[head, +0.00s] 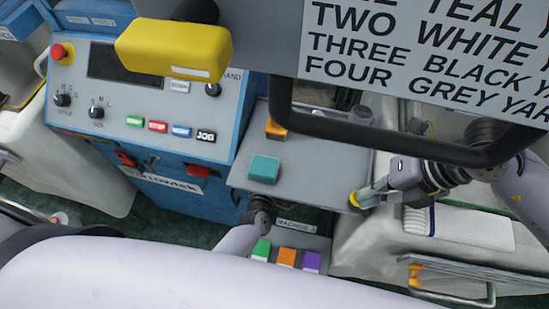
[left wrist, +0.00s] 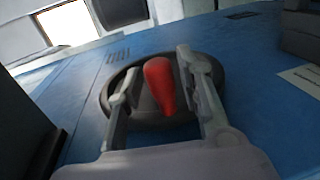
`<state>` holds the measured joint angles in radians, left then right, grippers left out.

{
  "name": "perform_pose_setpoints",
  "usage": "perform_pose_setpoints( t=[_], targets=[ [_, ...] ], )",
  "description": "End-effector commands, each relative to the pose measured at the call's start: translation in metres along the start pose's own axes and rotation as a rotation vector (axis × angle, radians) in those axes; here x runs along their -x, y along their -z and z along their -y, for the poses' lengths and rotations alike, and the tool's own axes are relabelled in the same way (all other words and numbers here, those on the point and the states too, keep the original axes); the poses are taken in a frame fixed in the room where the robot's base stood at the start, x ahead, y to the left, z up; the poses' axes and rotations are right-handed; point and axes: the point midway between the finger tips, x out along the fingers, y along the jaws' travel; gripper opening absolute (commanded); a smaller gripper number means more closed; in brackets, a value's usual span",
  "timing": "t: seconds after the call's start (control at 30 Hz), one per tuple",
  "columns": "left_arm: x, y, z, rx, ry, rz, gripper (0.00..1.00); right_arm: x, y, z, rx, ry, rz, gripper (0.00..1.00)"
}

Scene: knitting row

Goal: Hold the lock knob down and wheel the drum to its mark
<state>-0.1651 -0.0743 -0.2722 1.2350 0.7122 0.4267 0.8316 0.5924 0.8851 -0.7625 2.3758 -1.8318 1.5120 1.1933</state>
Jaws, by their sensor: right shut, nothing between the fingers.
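In the left wrist view, a red handle (left wrist: 160,86) stands on a dark round wheel (left wrist: 124,112) set in a blue panel. My left gripper (left wrist: 158,80) is open, with one finger on each side of the red handle. The right finger looks closer to it; contact cannot be told. In the head view, my right gripper (head: 366,196) is shut, its tips at a small yellow knob (head: 354,199) by the grey shelf's right front corner. Whether the knob is pressed down cannot be told. My left gripper is hidden in the head view. The drum's mark cannot be made out.
The grey shelf (head: 315,160) holds a teal block (head: 264,169) and an orange block (head: 276,129). A black bar (head: 390,145) and a sign (head: 430,50) hang in front. The blue control panel (head: 130,100) stands left. Green, orange and purple blocks (head: 286,257) sit below.

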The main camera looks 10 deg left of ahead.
Motion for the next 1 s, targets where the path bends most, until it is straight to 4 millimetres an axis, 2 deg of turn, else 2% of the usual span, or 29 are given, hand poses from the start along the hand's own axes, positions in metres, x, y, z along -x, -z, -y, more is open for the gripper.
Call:
perform_pose_setpoints(
  t=[0.3,0.43,0.57,0.8,1.0],
  targets=[
    [0.001,0.0,0.003,0.0,0.004,0.001,0.39,-0.002,0.001,0.002,-0.003,0.006,-0.004,0.0],
    [0.009,0.0,0.003,0.0,0.005,0.001,0.39,-0.002,0.001,0.002,-0.003,0.006,-0.005,0.0],
    [0.03,0.0,0.004,0.0,0.007,0.001,0.39,-0.002,0.001,0.002,-0.003,0.006,-0.004,0.0],
    [0.083,0.0,0.003,-0.001,0.006,0.002,0.39,-0.002,0.001,0.002,-0.003,0.006,-0.005,0.0],
    [0.112,0.0,0.002,0.0,0.003,0.001,0.39,-0.002,0.001,0.002,-0.003,0.006,-0.005,0.0]
  ],
)
